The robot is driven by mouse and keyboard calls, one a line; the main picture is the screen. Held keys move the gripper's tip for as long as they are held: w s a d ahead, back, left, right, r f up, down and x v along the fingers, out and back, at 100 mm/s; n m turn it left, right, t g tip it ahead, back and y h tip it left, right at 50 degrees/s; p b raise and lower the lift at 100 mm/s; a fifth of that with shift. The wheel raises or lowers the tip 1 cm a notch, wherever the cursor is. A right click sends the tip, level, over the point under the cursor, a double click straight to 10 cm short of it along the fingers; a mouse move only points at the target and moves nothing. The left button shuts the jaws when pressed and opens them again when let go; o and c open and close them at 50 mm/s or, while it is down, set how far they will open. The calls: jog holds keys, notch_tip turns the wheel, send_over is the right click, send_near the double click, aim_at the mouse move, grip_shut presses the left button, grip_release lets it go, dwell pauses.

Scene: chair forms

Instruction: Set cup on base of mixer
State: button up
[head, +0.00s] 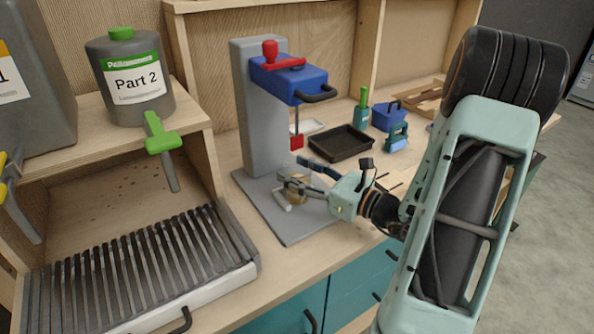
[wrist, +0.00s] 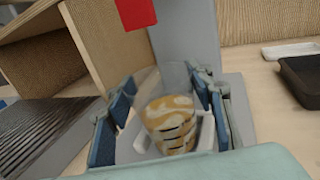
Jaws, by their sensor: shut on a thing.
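The mixer (head: 262,110) is a grey stand with a blue head, a red knob and a red paddle (head: 297,142) hanging on a thin rod. Its flat grey base (head: 300,226) lies on the bench. My gripper (head: 293,186) is over the base, low and below the paddle. In the wrist view my gripper (wrist: 165,115) is shut around a clear cup (wrist: 168,118) with a tan and white swirled content. The cup looks upright. A white piece shows around its lower part. I cannot tell whether the cup's bottom touches the base.
A slatted grate (head: 140,262) is at the left, below a shelf with a grey "Part 2" bottle (head: 131,80) and a green-handled tap (head: 160,140). A black tray (head: 340,143) and blue tools (head: 390,117) lie behind my gripper. The red paddle hangs close above.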

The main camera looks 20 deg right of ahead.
jog(key=o, duration=0.9)
jog(key=shift+r, duration=0.1)
jog(key=v, duration=1.2)
